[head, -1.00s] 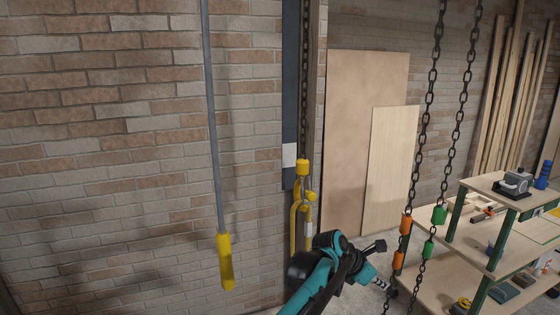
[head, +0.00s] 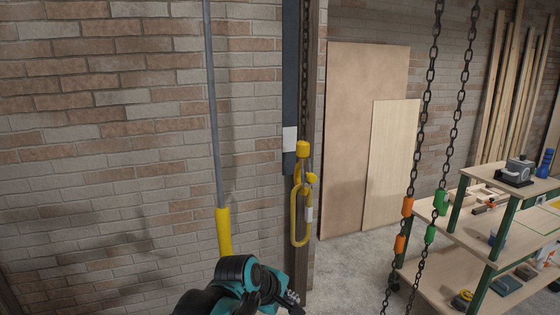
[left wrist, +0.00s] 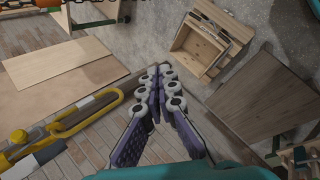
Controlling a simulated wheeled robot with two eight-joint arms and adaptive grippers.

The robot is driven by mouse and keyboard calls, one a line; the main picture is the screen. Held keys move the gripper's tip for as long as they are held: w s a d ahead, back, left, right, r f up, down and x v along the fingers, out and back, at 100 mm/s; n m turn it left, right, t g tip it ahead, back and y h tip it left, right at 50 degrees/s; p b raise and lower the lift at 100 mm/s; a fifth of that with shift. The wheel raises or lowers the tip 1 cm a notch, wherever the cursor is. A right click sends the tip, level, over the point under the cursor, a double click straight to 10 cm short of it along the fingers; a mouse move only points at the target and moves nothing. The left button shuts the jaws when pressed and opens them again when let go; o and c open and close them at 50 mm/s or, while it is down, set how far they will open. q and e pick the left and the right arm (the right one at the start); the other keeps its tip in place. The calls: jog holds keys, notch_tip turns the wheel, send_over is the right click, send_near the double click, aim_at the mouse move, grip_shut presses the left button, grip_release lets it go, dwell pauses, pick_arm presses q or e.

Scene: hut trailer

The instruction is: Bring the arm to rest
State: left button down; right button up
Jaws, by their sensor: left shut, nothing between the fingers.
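My left arm, teal and black, comes in at the bottom middle of the head view. Its gripper (head: 291,299) is low in that picture, partly hidden by my wrist and the lower edge. The left wrist view shows the same gripper (left wrist: 158,100) with its purple-padded fingers shut and nothing between them. It is apart from the yellow hook (head: 301,215), which hangs above and behind it in the head view. My right gripper is in neither view.
A yellow-handled grey pole (head: 223,230) hangs before the brick wall at the left. Two chains (head: 428,100) hang at the right, in front of a wooden workbench (head: 424,270). Boards (head: 350,140) lean on the back wall. A wooden crate (left wrist: 195,45) stands on the floor.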

pick_arm(q)
jog(key=s+a+f+m+t+y+b, duration=0.1)
jog(key=s+a+f+m+y+b, duration=0.3)
jog(key=s+a+f+m, duration=0.7)
jog(key=s+a+f+b, duration=0.1)
jog(key=s+a+f, duration=0.1)
jog(key=s+a, duration=0.1)
jog(key=s+a+f+b, duration=0.1)
jog(key=s+a+f, duration=0.2)
jog(key=a, duration=0.3)
jog(key=shift+s+a+f+m+y, duration=0.2)
jog(key=shift+a+f+m+y, duration=0.05)
jog(key=shift+m+y, duration=0.15)
dwell(0.3)
